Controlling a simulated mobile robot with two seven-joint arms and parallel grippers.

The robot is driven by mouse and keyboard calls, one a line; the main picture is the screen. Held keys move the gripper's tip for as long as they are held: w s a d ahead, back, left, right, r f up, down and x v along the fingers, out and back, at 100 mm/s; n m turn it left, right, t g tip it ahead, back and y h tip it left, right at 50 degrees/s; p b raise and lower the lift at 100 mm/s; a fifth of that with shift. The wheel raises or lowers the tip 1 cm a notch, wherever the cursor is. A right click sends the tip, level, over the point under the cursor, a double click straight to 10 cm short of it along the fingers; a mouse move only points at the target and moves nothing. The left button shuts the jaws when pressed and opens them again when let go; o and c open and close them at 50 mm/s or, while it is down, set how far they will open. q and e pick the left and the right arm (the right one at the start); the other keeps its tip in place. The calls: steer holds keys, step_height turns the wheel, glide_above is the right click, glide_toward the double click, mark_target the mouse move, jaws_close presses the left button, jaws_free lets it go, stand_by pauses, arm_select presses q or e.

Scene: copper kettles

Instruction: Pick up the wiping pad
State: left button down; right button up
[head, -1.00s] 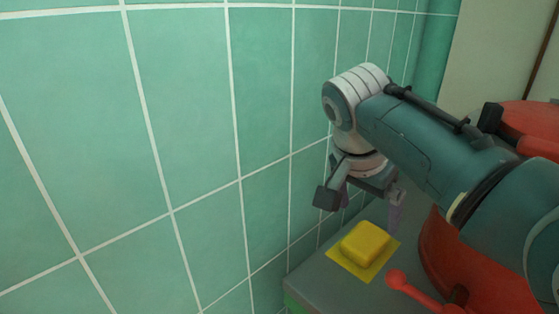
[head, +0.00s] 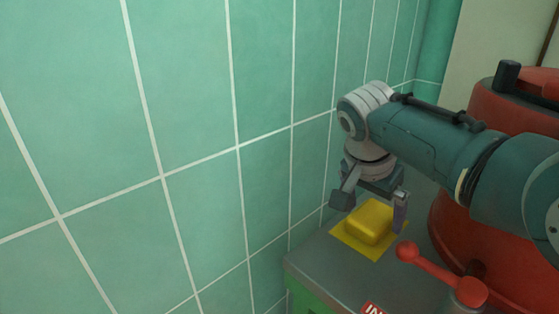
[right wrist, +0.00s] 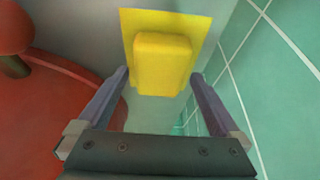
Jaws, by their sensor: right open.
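The wiping pad (head: 371,221) is a yellow block with rounded edges. It lies on a flat yellow square (head: 354,247) on the grey top, near its front corner by the wall. My right gripper (head: 376,208) points down just above and behind the pad. In the right wrist view its two fingers are apart and empty, and the pad (right wrist: 162,62) shows ahead, between and beyond the fingertips (right wrist: 160,80). I cannot tell whether a finger touches it. My left gripper is out of view.
A green tiled wall (head: 190,140) runs close along the left of the grey top (head: 325,262). A large red vessel (head: 500,100) stands close on the right, with a red ball-ended lever (head: 432,265) in front of it. Little room is free between wall and vessel.

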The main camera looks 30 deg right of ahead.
mark_target(372, 216)
steer(key=shift+f, duration=0.25)
stand_by(0.4)
steer(key=c, duration=1.2)
steer(key=shift+c, duration=0.2)
steer(key=shift+r, duration=0.1)
step_height(372, 216, up, 18)
steer(key=p, duration=0.8)
steer(key=shift+r, duration=0.15)
